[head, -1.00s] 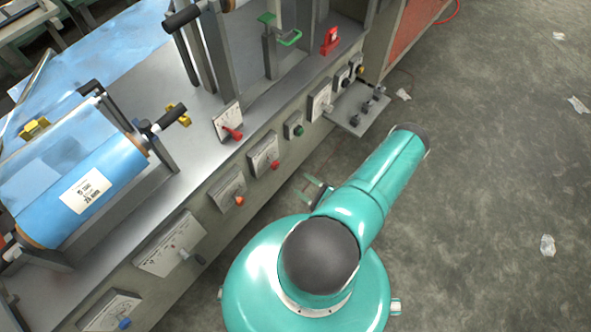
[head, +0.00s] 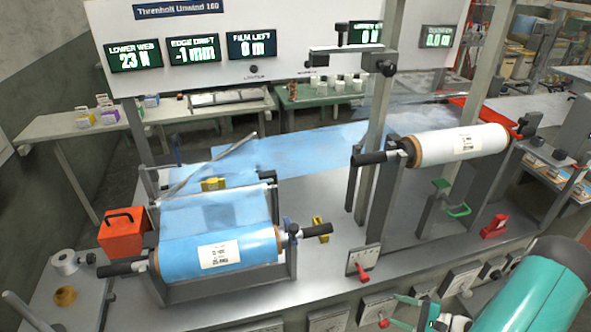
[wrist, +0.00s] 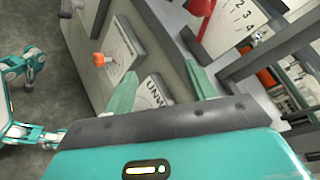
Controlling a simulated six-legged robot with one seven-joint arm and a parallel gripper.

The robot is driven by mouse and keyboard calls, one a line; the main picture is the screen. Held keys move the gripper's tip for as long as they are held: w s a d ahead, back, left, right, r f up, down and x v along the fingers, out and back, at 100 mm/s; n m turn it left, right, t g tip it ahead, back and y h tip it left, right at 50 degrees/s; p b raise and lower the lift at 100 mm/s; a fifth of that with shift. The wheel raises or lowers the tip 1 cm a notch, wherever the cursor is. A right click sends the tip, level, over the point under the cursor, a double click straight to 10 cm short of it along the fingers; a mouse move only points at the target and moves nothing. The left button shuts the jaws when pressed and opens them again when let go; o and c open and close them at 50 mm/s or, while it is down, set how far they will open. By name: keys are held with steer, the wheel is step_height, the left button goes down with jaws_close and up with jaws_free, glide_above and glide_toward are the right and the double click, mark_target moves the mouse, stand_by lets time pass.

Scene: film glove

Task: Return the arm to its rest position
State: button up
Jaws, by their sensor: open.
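My gripper shows in the wrist view (wrist: 162,88), its two pale green fingers spread apart with nothing between them. It faces the front panel of the machine, near an orange-knobbed dial (wrist: 99,60) and a red lever (wrist: 205,18). In the head view my teal arm is at the lower right, and my gripper (head: 402,312) is partly visible there beside the panel's knobs. Whether the fingers touch the panel cannot be told.
The machine bench (head: 330,262) carries a blue film roll (head: 190,258) and a white roll (head: 450,147). An orange toolbox (head: 122,232) stands at the left. A display board (head: 290,45) is behind. Grey floor (wrist: 45,100) is open beside the machine.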

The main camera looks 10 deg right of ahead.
steer(key=w+a+r+n+g+h, duration=0.2)
steer(key=a+r+n+g, duration=0.4)
steer(key=r, duration=0.5)
steer(key=w+a+r+n+g+h, duration=0.1)
steer(key=a+r+n+g, duration=0.3)
steer(key=a+r, duration=0.6)
steer(key=s+a+r+n+t+h, duration=0.2)
steer(key=s+a+r+n+h, duration=0.1)
steer(key=r, duration=0.6)
steer(key=s+a+r+n+t+h, duration=0.2)
steer(key=s+a+r+n+h, duration=0.2)
steer(key=r, duration=0.6)
steer(key=s+a+h, duration=0.1)
steer(key=s+a, duration=0.1)
steer(key=a, duration=0.1)
steer(key=shift+s+r+t, duration=0.2)
steer(key=shift+t, duration=0.1)
